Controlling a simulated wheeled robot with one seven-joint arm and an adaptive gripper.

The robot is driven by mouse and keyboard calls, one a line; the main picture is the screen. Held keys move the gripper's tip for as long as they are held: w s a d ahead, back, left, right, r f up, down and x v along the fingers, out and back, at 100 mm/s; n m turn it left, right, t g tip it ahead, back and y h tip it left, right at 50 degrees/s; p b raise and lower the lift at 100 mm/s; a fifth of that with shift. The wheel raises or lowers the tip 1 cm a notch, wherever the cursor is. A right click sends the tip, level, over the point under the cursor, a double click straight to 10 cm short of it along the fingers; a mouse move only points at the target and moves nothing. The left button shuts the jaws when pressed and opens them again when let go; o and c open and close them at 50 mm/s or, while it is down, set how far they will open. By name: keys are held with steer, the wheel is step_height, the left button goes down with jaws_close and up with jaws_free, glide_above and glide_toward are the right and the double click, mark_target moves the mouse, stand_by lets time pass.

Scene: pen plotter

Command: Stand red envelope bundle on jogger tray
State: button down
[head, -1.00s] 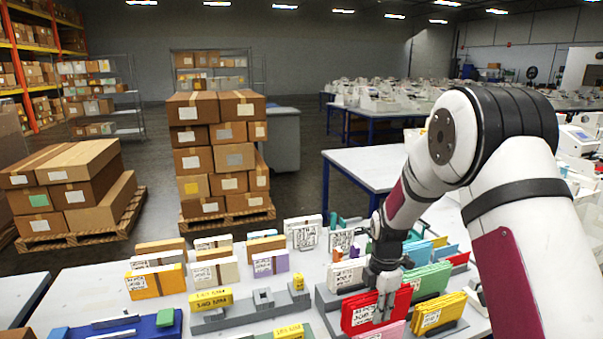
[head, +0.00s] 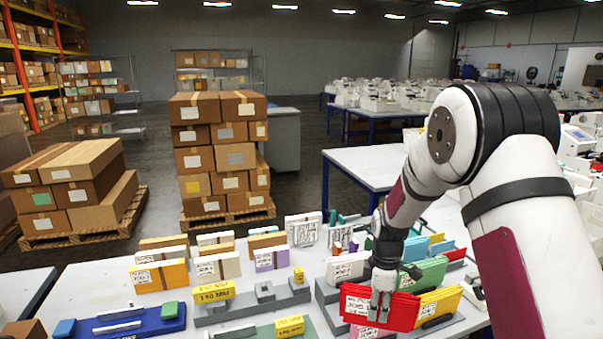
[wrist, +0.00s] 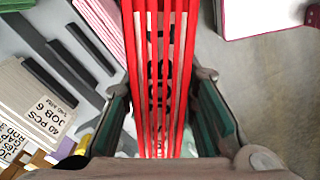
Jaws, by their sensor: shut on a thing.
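The red envelope bundle (head: 403,312) has a white label on its face. My gripper (head: 381,306) is shut on it and holds it upright over the front of the grey slotted rack (head: 322,293). In the wrist view, the red bundle (wrist: 160,60) runs between the two fingers of my gripper (wrist: 158,110), its several envelope edges facing the camera. I cannot tell for certain which tray is the jogger tray. A blue tray (head: 150,325) lies at the lower left, and a grey stepped holder (head: 235,308) stands nearer the middle.
Yellow (head: 440,301) and green (head: 428,272) bundles stand close to the right of the red one. A pink bundle (head: 368,332) is just below it. Orange (head: 160,276) and other bundles stand at the table's left. Bare white tabletop (head: 95,290) shows at left.

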steer(key=m, duration=0.7)
steer(key=shift+r, duration=0.35)
steer(key=m, duration=0.3)
steer(key=shift+s+r+m, duration=0.1)
steer(key=shift+r+m, duration=0.1)
steer(key=shift+m, duration=0.2)
steer(key=m, duration=0.4)
steer(key=shift+r, duration=0.15)
